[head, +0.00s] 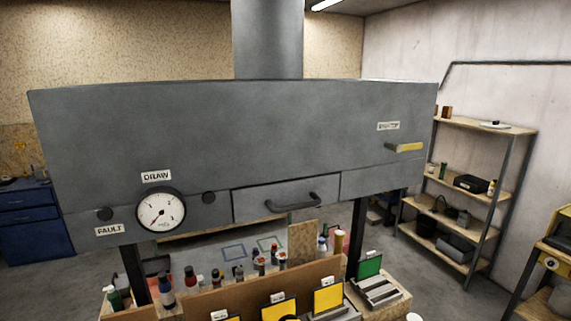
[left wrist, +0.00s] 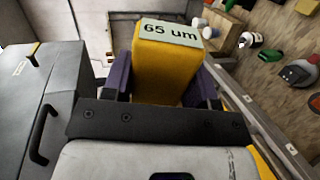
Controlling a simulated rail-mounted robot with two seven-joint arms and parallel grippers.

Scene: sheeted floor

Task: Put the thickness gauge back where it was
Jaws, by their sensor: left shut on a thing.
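A yellow block-shaped gauge (left wrist: 166,72) with a pale "65 um" readout on its end shows in the left wrist view. My left gripper (left wrist: 164,92) is shut on it, with a dark purple finger on each side. The gauge's lower part is hidden behind the gripper's dark body. Neither gripper can be made out in the head view, and my right gripper is in no view.
A big grey hood (head: 190,125) with a dial (head: 161,211) and a handled drawer (head: 287,200) fills the head view. Below it stand bottles and yellow and green panels (head: 328,298). Shelves (head: 484,127) stand at the right. Bottles lie near the gripper in the wrist view.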

